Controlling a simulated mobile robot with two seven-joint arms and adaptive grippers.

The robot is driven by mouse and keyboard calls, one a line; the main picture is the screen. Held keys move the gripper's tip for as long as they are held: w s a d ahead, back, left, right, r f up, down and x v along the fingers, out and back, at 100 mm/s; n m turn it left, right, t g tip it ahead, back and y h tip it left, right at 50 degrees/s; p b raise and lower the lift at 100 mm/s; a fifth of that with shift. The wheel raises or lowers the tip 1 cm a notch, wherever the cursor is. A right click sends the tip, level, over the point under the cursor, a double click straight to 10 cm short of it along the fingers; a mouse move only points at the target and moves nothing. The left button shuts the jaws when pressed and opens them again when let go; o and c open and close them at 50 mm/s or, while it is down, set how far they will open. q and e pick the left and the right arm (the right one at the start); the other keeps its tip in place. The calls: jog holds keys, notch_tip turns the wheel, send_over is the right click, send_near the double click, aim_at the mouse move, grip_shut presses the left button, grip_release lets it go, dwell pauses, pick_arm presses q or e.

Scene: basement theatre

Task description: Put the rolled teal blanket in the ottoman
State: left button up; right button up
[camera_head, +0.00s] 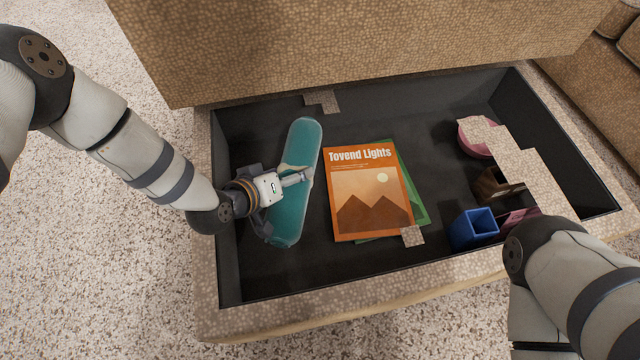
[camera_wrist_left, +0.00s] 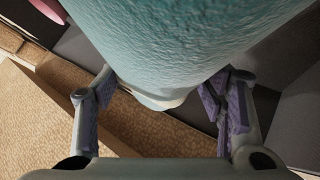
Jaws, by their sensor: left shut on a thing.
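The rolled teal blanket (camera_head: 291,217) is a long rounded roll in the left part of the open ottoman (camera_head: 330,320). It lies lengthwise from front to back, within the box outline. I cannot tell whether it touches the dark floor. My left gripper (camera_head: 283,197) reaches over the ottoman's left wall and is shut on the blanket near its middle. In the left wrist view the blanket (camera_wrist_left: 180,45) fills the top, with the left gripper's fingers (camera_wrist_left: 168,92) at either side. My right arm is at the lower right; its gripper is out of sight.
An orange magazine (camera_head: 367,195) lies over a green one (camera_head: 408,185) on the ottoman's floor, right of the blanket. A blue open box (camera_head: 473,229) and a pink round thing (camera_head: 474,137) are further right. The raised lid (camera_head: 350,45) stands behind. A brown sofa (camera_head: 600,85) is at right.

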aim_at(287, 217)
pick_arm(q)
notch_tip(287, 217, down, 10)
jog(key=b, duration=0.4)
jog(key=shift+r, duration=0.25)
jog(key=o, duration=1.4)
pick_arm(e)
jog(key=f, duration=0.1)
jog(key=s+f, duration=0.1)
jog(key=f, duration=0.1)
jog(key=shift+f+g, duration=0.2)
jog(key=shift+g, duration=0.2)
pick_arm(q)
jog(key=shift+r, duration=0.3)
jog(key=p+v, duration=0.5)
jog(key=v, duration=0.6)
jog(key=shift+s+a+r+p, duration=0.1)
jog(key=shift+s+r+p, duration=0.1)
jog(key=shift+s+p, duration=0.15)
pick_arm(e)
jog(key=shift+t, duration=0.5)
jog(key=r, duration=0.1)
jog(key=w+r, duration=0.1)
jog(key=r, duration=0.2)
jog(key=shift+w, duration=0.25)
